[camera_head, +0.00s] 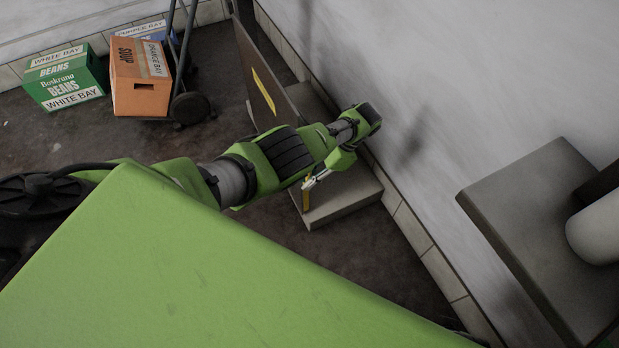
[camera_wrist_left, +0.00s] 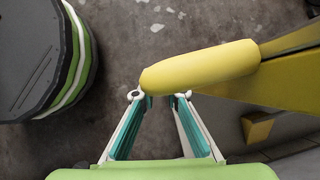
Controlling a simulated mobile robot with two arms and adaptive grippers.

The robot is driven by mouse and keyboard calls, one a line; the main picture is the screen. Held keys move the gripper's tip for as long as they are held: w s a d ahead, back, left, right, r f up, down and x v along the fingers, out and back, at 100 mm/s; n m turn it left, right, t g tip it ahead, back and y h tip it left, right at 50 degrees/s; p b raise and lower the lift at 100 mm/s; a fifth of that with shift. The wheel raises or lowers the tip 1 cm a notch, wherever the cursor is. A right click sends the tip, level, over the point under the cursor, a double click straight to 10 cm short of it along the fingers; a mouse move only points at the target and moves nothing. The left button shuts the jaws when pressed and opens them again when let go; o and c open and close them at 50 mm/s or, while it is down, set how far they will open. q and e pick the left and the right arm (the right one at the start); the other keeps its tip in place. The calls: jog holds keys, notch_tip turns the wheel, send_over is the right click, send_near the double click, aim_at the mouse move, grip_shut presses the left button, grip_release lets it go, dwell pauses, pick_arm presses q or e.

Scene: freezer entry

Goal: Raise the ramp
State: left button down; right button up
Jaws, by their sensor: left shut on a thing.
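The ramp (camera_head: 250,62) is a brown panel standing steeply beside the wall in the head view, with a yellow strip (camera_head: 264,91) on its face. My left arm crosses in front of its lower part. My left gripper (camera_head: 308,184) is at a small yellow handle (camera_head: 306,201), above a low grey slab. In the left wrist view, the fingertips of my left gripper (camera_wrist_left: 160,95) are shut on the rounded end of the yellow handle (camera_wrist_left: 205,66). The handle joins a yellow-edged part at right. My right gripper is out of view.
A green box (camera_head: 65,80), an orange box (camera_head: 140,80) and a hand truck (camera_head: 185,75) stand at the back left. The low grey slab (camera_head: 350,200) lies against the white wall. A grey block (camera_head: 535,210) stands at right. Some dark floor is clear.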

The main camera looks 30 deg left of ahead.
pick_arm(q)
jog(key=c, duration=2)
grip_release()
jog(key=shift+w+d, duration=0.35)
jog(key=shift+w, duration=0.05)
jog(key=shift+c, duration=0.2)
jog(key=shift+s+a, duration=0.1)
jog(key=shift+r, duration=0.1)
jog(key=v, duration=1.2)
jog(key=shift+s, duration=0.1)
